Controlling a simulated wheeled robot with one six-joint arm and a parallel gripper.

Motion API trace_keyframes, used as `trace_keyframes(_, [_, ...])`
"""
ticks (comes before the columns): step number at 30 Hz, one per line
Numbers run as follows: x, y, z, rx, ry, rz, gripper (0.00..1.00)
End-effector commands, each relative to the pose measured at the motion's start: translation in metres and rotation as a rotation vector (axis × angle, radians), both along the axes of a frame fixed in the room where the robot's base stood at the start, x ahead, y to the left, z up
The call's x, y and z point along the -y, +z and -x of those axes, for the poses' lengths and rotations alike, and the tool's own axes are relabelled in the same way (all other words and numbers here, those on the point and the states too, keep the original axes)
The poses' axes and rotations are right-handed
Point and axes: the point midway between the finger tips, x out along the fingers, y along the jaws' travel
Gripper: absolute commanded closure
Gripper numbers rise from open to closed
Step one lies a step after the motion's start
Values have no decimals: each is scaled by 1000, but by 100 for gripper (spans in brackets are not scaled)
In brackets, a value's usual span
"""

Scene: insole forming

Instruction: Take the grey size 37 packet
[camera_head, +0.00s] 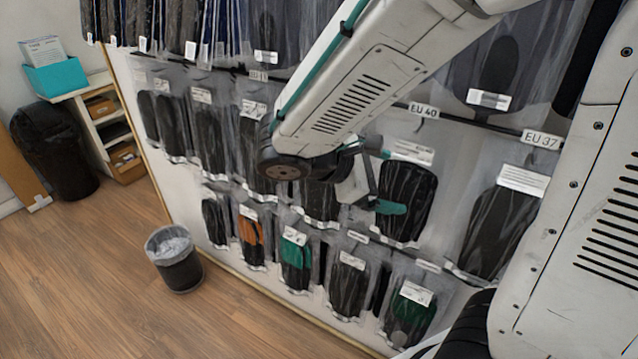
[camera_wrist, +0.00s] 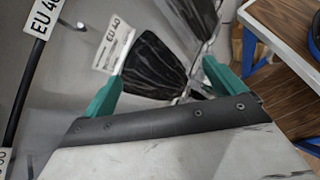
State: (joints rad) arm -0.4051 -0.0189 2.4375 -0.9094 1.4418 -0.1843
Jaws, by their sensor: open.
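A rail label "EU 37" (camera_head: 540,139) is at the right of the wall rack in the head view. Below it hangs a clear packet with a dark grey or black insole (camera_head: 492,232) and a white tag too small to read. My gripper (camera_head: 383,178) is left of that packet, in front of a dark insole packet (camera_head: 412,195) below the "EU 40" rail label. In the wrist view my gripper (camera_wrist: 163,71) has its teal fingers apart, with a dark packet (camera_wrist: 152,66) tagged "EU 40" beyond and between them. I cannot tell whether they touch it. No size 37 packet is identifiable in the wrist view.
Other packets hang in rows around, including an orange one (camera_head: 249,236) and a green one (camera_head: 294,262). A small waste bin (camera_head: 176,268) and a black bin (camera_head: 55,150) stand on the wooden floor at left, beside a shelf unit (camera_head: 104,125). Open floor lies at lower left.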

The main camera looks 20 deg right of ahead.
Motion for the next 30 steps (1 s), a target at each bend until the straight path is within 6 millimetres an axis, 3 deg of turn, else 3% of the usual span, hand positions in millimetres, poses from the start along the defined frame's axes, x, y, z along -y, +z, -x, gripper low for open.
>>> trace_keyframes(3, [-28,-17,-43,-120,238,206,5])
trace_keyframes(6, [-57,-31,-75,-192,420,360,5])
trace_keyframes(12, [-110,-59,-111,-272,676,569,5])
trace_keyframes(15, [-124,-66,-118,-286,737,620,5])
trace_keyframes(19, [-123,-69,-126,-290,762,641,5])
trace_keyframes(30, [-86,-65,-159,-291,757,639,5])
